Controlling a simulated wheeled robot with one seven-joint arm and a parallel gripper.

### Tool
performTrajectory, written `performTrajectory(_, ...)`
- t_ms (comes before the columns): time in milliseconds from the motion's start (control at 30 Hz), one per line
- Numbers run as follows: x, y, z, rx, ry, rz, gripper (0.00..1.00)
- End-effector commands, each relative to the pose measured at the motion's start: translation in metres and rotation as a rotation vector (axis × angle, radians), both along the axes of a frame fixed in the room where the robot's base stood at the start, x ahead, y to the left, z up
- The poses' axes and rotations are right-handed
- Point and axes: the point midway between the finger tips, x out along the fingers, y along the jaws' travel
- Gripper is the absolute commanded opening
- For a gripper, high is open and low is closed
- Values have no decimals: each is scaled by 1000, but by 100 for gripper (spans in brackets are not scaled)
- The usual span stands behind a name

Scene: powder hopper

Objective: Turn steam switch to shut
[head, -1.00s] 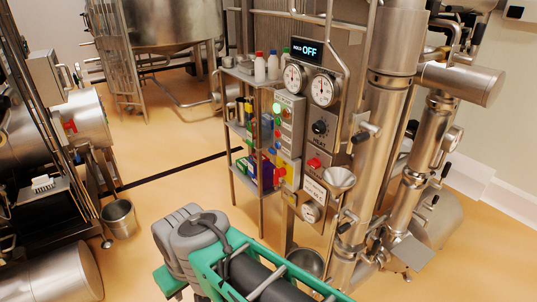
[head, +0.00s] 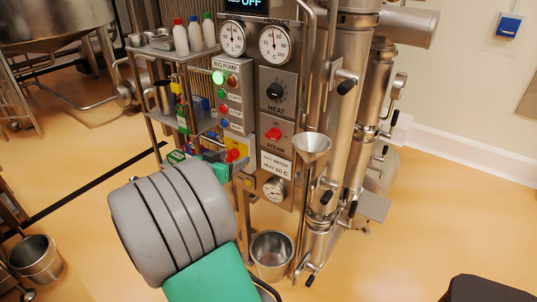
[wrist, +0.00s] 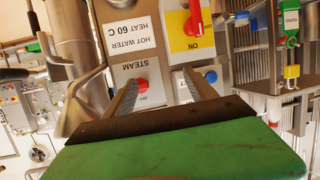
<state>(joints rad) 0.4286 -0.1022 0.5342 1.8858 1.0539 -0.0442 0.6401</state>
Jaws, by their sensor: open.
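The steam switch (head: 273,134) is a red knob on a steel plate marked STEAM, below the black HEAT knob on the panel. In the wrist view, which is upside down, the red steam knob (wrist: 141,85) is ahead of my gripper, close to the left finger's tip in the picture. My gripper (wrist: 160,84) is open, with nothing between its fingers. I cannot tell whether a finger touches the panel. The knob's exact setting is too small to read. In the head view my grey arm hides most of the gripper.
A hot water label (head: 276,164), a dial (head: 274,189) and a funnel (head: 312,148) are close to the switch. A red-handled switch on a yellow plate (wrist: 190,35) is beside it. A shelf of bottles (head: 194,37) stands left. The floor at right is mostly clear.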

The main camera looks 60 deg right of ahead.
Motion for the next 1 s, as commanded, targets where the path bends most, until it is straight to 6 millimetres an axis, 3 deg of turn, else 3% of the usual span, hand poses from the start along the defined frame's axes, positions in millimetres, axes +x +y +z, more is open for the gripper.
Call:
performTrajectory(33,-22,-26,-11,-111,0,-74,65)
performTrajectory(133,-46,-49,6,-266,-3,-142,65)
performTrajectory(300,-56,-70,18,-314,-4,-161,65)
performTrajectory(600,-64,-123,18,-311,-1,-159,65)
performTrajectory(933,-64,-130,17,-311,-3,-157,65)
performTrajectory(1000,-64,-130,17,-311,-4,-156,60)
